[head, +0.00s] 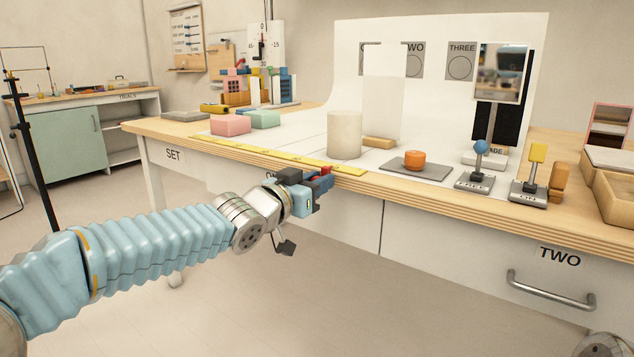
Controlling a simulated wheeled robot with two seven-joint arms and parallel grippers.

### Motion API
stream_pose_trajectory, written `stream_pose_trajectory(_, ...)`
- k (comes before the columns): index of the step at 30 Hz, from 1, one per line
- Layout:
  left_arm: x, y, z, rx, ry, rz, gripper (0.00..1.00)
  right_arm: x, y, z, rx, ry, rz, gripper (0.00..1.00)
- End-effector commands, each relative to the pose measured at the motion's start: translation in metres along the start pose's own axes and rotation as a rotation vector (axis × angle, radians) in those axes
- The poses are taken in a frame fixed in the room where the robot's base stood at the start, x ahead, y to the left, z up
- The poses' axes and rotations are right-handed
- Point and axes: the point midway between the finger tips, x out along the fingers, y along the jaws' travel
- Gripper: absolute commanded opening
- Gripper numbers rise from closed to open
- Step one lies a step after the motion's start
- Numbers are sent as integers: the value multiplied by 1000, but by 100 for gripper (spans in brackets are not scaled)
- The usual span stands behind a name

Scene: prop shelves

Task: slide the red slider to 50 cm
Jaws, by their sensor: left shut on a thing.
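A yellow ruler track (262,149) runs along the front edge of the table, from the left part to near the middle. The red slider (325,171) is at the right part of this track, mostly hidden by my gripper. My left gripper (318,184) reaches in from the left at the table's front edge and is shut on the red slider. The marks on the ruler are too small to read. My right gripper is not in view.
Behind the track stand a pink block (230,125), a green block (263,119) and a cream cylinder (344,135). To the right are an orange knob (414,159), a blue-balled joystick (480,148) and a yellow switch (538,153). A drawer handle (550,291) sticks out below.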

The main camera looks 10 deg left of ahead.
Motion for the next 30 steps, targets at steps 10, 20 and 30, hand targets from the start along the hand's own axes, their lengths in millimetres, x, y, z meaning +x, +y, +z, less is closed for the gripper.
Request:
stream_pose_trajectory(10, 0, 0, 0, 0, 1, 0, 49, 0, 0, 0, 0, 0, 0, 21)
stream_pose_trajectory(20, -25, -1, -4, 2, 1, -3, 49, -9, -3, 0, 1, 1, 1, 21)
stream_pose_trajectory(30, -106, 0, -4, 2, 2, -2, 49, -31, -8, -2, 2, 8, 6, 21)
